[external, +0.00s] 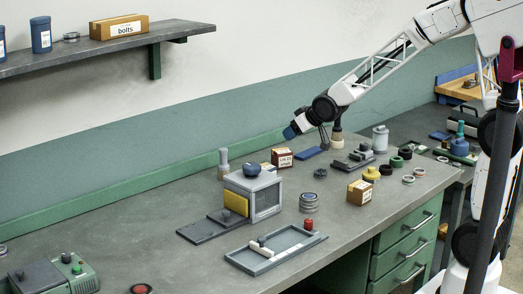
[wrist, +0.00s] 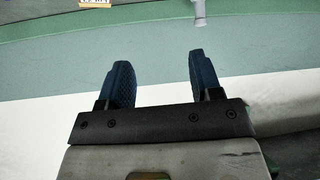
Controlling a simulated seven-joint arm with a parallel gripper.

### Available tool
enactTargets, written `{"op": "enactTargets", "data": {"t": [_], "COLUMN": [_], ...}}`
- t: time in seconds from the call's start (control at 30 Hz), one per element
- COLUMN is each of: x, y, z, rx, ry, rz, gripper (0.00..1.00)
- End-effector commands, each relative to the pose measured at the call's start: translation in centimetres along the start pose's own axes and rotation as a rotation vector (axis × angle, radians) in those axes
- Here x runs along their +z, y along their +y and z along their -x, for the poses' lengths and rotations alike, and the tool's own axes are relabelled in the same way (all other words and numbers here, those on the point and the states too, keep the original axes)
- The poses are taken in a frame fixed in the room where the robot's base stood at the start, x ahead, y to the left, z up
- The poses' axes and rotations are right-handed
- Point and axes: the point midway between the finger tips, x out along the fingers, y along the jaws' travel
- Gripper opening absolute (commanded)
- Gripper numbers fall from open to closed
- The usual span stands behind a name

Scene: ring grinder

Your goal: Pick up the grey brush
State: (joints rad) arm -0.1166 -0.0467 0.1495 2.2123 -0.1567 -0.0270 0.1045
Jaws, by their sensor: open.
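My gripper (external: 290,132) has blue fingertips and hangs over the back of the bench, pointing left and down. In the wrist view my gripper (wrist: 157,75) shows its two fingers apart with nothing between them. An upright light grey item (external: 223,164), possibly the grey brush, stands near the back edge, left of my gripper and apart from it. What seems to be the same item (wrist: 199,12) shows at the top of the wrist view, beyond the fingers. A dark-topped upright item with a cream base (external: 337,141) stands right of my gripper. I cannot tell for certain which is the brush.
A grey box-shaped machine (external: 266,196) with a yellow panel stands mid-bench. A small labelled carton (external: 282,158) and a blue flat piece (external: 309,153) lie below my gripper. A grey tray (external: 290,238) is at the front. The left part of the bench is mostly clear.

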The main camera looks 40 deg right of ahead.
Motion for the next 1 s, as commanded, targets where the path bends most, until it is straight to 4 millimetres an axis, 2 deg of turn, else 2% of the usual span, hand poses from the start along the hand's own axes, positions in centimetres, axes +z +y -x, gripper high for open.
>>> {"op": "enactTargets", "data": {"t": [0.03, 0.33, 0.6, 0.8, 1.0], "x": [-0.3, -2.5, -3.4, -3.6, -3.7], "y": [-0.4, -2.9, -5.5, -7.0, -7.5], "z": [-1.4, -8.4, -14.5, -17.5, -18.6], "rx": [-0.008, -0.058, -0.113, -0.143, -0.156], "ry": [0.016, 0.140, 0.247, 0.305, 0.328], "rz": [0.005, 0.030, 0.046, 0.052, 0.054], "gripper": [0.59, 0.59, 0.59, 0.59, 0.59]}}
